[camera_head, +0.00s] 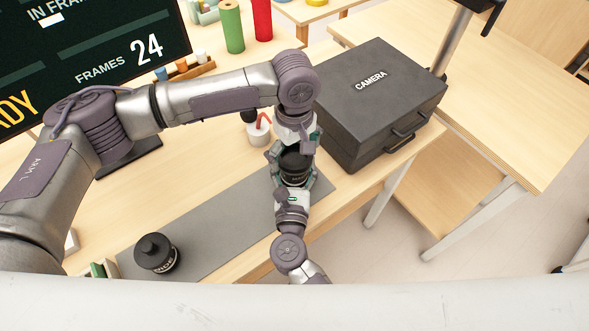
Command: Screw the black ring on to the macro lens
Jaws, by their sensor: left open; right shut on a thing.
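A black cylindrical thing with pale lettering (294,169), which looks like the macro lens, stands upright between my two grippers above the grey mat's right end. My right gripper (294,182) comes from below and is shut on it. My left gripper (292,150) points down over its top, open, with its fingers spread on either side. The black ring cannot be told apart here; the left gripper hides much of the top. Another black cylinder with a narrower top and pale lettering (157,254) stands on the mat at the lower left.
The grey mat (215,222) lies along the table's front edge, mostly bare. A black CAMERA case (365,95) stands close right of the grippers. A dark screen (90,60) stands at the back left.

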